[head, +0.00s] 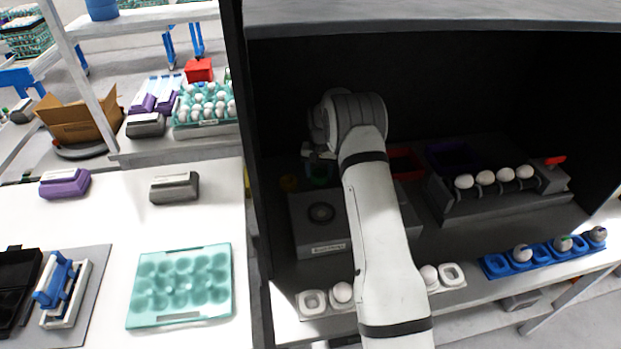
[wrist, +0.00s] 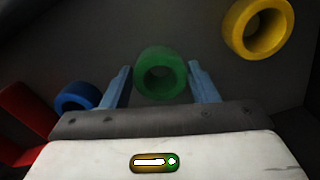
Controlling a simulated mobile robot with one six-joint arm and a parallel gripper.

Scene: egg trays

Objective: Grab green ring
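The green ring (wrist: 161,73) shows in the wrist view, lying between the two blue fingers of my gripper (wrist: 162,84). The fingers stand apart on either side of the ring, with a narrow gap visible at each side. My gripper is open. In the head view the green ring (head: 320,174) is a dim green patch inside the dark cabinet, largely hidden by my arm and gripper.
A yellow ring (wrist: 258,28) is at upper right in the wrist view, and a blue ring (wrist: 77,97) is at left. In the head view, a grey box (head: 320,248) stands in front, and an egg rack (head: 505,200) is at right. Dark cabinet walls enclose my arm.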

